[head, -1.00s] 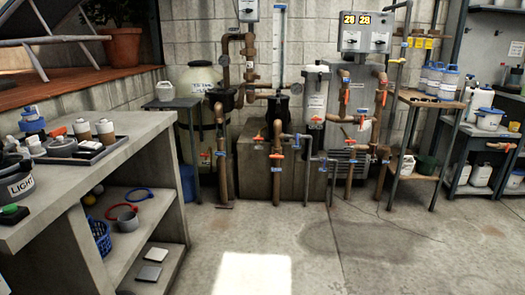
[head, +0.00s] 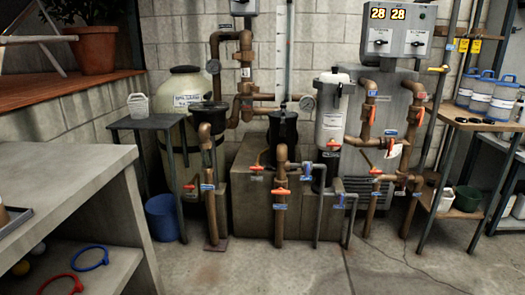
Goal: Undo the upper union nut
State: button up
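Brown pipework stands against the block wall in the head view. One upright pipe (head: 209,180) rises at the left, one in the middle (head: 281,195) and a group at the right (head: 367,125). Orange-handled valves, such as the one on the middle pipe (head: 281,191), and small blue tags sit along them. Thicker collars show on the pipes, but at this distance I cannot tell which is the upper union nut. My gripper is not in view.
A concrete bench (head: 60,195) with a lower shelf fills the left front. A small grey table (head: 147,122) and blue bucket (head: 162,217) stand left of the pipes. A wooden-topped rack (head: 465,118) stands right. Concrete floor (head: 300,270) before the pipes is clear.

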aim_at(240, 55)
jog(key=i, duration=1.5)
jog(key=i+u, duration=0.1)
jog(key=i, duration=0.6)
jog(key=i+l+u, duration=0.15)
jog(key=i, duration=0.55)
jog(key=i+u, duration=0.1)
jog(key=u, duration=0.15)
